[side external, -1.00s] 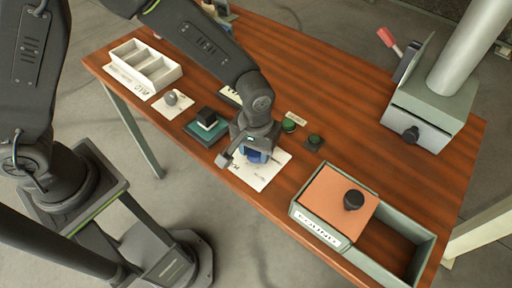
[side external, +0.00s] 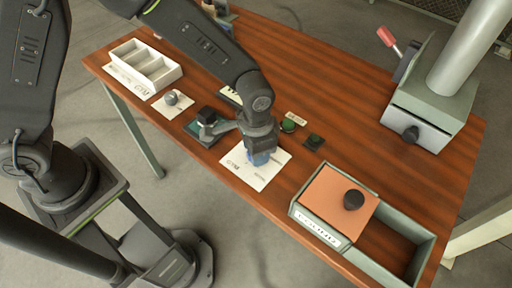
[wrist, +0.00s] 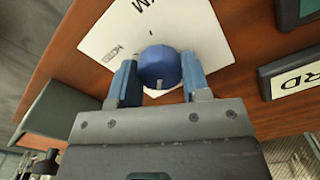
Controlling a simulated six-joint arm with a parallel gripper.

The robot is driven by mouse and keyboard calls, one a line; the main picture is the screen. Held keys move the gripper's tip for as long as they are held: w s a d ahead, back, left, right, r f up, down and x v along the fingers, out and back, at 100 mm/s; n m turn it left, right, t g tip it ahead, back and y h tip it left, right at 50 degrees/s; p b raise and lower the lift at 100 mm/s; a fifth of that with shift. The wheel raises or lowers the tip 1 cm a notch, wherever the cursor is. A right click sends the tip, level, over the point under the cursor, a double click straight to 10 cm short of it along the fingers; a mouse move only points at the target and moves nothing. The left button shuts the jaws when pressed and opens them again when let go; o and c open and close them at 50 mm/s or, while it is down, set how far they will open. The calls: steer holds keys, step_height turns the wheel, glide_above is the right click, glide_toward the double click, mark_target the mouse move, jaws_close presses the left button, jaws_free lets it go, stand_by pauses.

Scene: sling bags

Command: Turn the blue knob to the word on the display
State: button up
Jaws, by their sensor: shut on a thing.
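The blue knob (side external: 260,158) sits on a white card (side external: 262,178) near the table's front edge. My gripper (side external: 259,152) is over it from above, mostly hiding it. In the wrist view the round blue knob (wrist: 160,67) is between the two blue-grey fingers of my gripper (wrist: 160,78), one on each side. A pale mark on the knob's edge faces the palm. The card (wrist: 205,35) has printed words around the knob; one reads GYM in the side view, and others are too small or partly hidden. I cannot tell what word the display shows.
A grey knob (side external: 172,98) and a teal base with a black block (side external: 207,115) stand to the left. A white divided tray (side external: 146,66) is farther left. Green buttons (side external: 289,125) are close behind. An orange-lidded box (side external: 338,200) stands right; a lever machine (side external: 430,105) is behind.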

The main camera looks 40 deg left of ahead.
steer(key=shift+m, duration=1.6)
steer(key=o, duration=0.9)
steer(key=shift+o, duration=0.2)
step_height(320, 180, up, 14)
steer(key=s+a+r+n+t, duration=0.2)
steer(key=s+a+r+n, duration=0.2)
steer(key=a+r, duration=0.45)
steer(key=s+a+n+t, duration=0.3)
steer(key=s+a+n, duration=0.1)
steer(key=s+a, duration=0.5)
steer(key=shift+a+r+n+t, duration=0.3)
steer(key=shift+a+r+n, duration=0.1)
steer(key=shift+a, duration=0.2)
